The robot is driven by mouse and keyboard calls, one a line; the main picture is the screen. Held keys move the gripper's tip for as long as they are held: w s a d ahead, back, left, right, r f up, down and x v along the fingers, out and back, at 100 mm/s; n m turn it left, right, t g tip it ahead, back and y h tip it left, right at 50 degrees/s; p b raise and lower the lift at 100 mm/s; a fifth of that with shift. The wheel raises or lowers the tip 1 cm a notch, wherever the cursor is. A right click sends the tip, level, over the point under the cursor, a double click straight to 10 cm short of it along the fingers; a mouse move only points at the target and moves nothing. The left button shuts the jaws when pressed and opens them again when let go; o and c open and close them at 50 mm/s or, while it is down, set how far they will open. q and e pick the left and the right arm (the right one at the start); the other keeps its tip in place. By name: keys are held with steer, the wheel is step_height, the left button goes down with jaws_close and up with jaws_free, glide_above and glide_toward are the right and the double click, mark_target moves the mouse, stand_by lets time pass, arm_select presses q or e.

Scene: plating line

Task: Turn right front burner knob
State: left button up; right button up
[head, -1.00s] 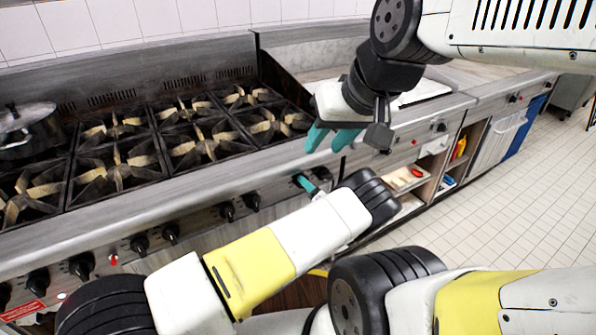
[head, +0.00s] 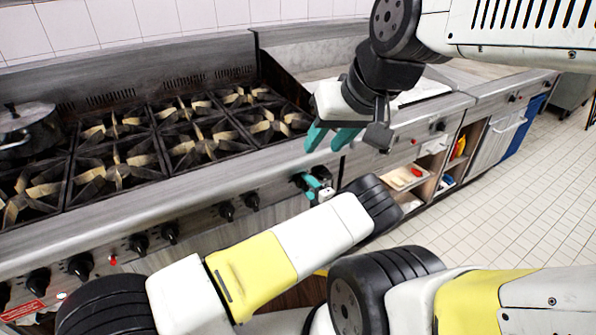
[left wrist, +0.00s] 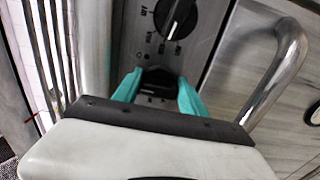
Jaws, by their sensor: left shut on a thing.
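My left gripper (head: 315,186) is at the right end of the stove's front panel. In the left wrist view its teal fingers (left wrist: 158,84) stand on either side of a black burner knob (left wrist: 157,77) and are shut on it; the fingers and the wrist hide part of this knob. Another black knob (left wrist: 176,17), with printed marks around it, sits beyond it and is free. My right gripper (head: 332,139) is open and empty, its teal fingers apart, in front of the counter edge and above my left gripper in the head view.
More black knobs (head: 228,210) line the panel to the left. The stove top has several burner grates (head: 120,170), and a lidded pot (head: 28,130) stands at the far left. A metal bar handle (left wrist: 285,70) lies close to the right of my left gripper. Open shelves (head: 410,180) are at the right.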

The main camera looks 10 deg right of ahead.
arm_select(q)
steer(key=shift+d, duration=0.1)
stand_by(0.3)
steer(key=o, duration=1.3)
steer(key=shift+s, duration=0.1)
